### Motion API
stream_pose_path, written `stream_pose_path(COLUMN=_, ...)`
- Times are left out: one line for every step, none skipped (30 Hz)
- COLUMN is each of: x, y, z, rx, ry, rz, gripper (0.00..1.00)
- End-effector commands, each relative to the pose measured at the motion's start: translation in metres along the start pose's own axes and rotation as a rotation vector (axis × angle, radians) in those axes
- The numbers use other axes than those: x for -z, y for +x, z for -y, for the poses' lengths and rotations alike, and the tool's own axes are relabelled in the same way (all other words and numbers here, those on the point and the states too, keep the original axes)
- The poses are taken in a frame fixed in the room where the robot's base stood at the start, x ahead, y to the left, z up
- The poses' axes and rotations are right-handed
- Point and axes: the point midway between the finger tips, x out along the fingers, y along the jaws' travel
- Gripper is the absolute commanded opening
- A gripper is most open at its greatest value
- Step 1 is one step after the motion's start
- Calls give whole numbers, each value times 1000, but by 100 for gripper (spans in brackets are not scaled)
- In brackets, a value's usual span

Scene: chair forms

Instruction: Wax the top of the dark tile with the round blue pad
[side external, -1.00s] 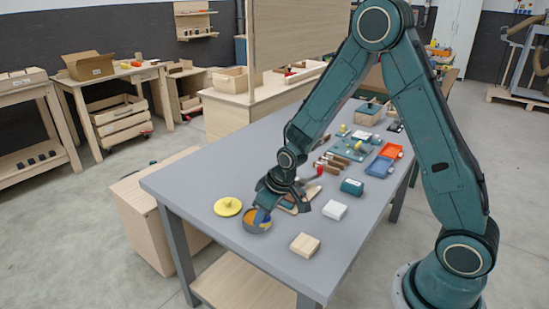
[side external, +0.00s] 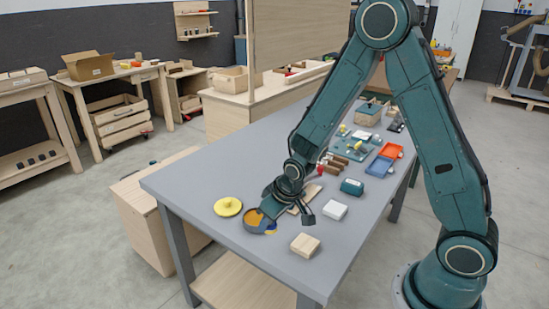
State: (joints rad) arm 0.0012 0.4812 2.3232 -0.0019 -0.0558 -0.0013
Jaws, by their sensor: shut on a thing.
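My gripper (side external: 287,207) is low over the near part of the grey table, just right of a round tin with an orange inside (side external: 255,217). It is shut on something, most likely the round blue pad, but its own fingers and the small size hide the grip. A bit of blue (side external: 271,228) shows at the tin's right edge; I cannot tell whether it belongs to the pad or the tin. I cannot clearly pick out the dark tile.
A yellow disc with a knob (side external: 228,206) lies left of the tin. A wooden block (side external: 305,245), a white block (side external: 334,210) and a teal block (side external: 352,187) lie to the right. Orange (side external: 391,150) and blue (side external: 379,167) trays lie farther back. The table's front-left area is clear.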

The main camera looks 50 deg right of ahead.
Motion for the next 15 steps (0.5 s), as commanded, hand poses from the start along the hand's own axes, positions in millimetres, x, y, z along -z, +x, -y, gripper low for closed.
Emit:
stream_pose_path(x=0, y=0, z=0, rx=0, ry=0, rz=0, gripper=18)
stream_pose_path(x=0, y=0, z=0, rx=0, ry=0, rz=0, gripper=18)
stream_pose_path(x=0, y=0, z=0, rx=0, ry=1, rz=0, gripper=18)
stream_pose_path(x=0, y=0, z=0, rx=-1, ry=2, rz=0, gripper=18)
stream_pose_path(x=0, y=0, z=-1, rx=-2, ry=4, rz=0, gripper=18)
stream_pose_path(x=1, y=0, z=-2, rx=-4, ry=10, rz=0, gripper=18)
stream_pose_path(x=2, y=1, z=-2, rx=-6, ry=15, rz=0, gripper=18)
stream_pose_path(x=2, y=1, z=-4, rx=-10, ry=22, rz=0, gripper=18)
stream_pose_path(x=3, y=1, z=-6, rx=-16, ry=35, rz=0, gripper=18)
stream_pose_path(x=4, y=2, z=-7, rx=-21, ry=48, rz=0, gripper=18)
stream_pose_path(x=6, y=2, z=-9, rx=-27, ry=62, rz=-1, gripper=18)
stream_pose_path(x=8, y=3, z=-13, rx=-36, ry=85, rz=-2, gripper=18)
stream_pose_path(x=10, y=4, z=-15, rx=-44, ry=104, rz=-2, gripper=18)
stream_pose_path(x=11, y=4, z=-18, rx=-53, ry=126, rz=-1, gripper=18)
stream_pose_path(x=14, y=5, z=-23, rx=-67, ry=159, rz=-1, gripper=18)
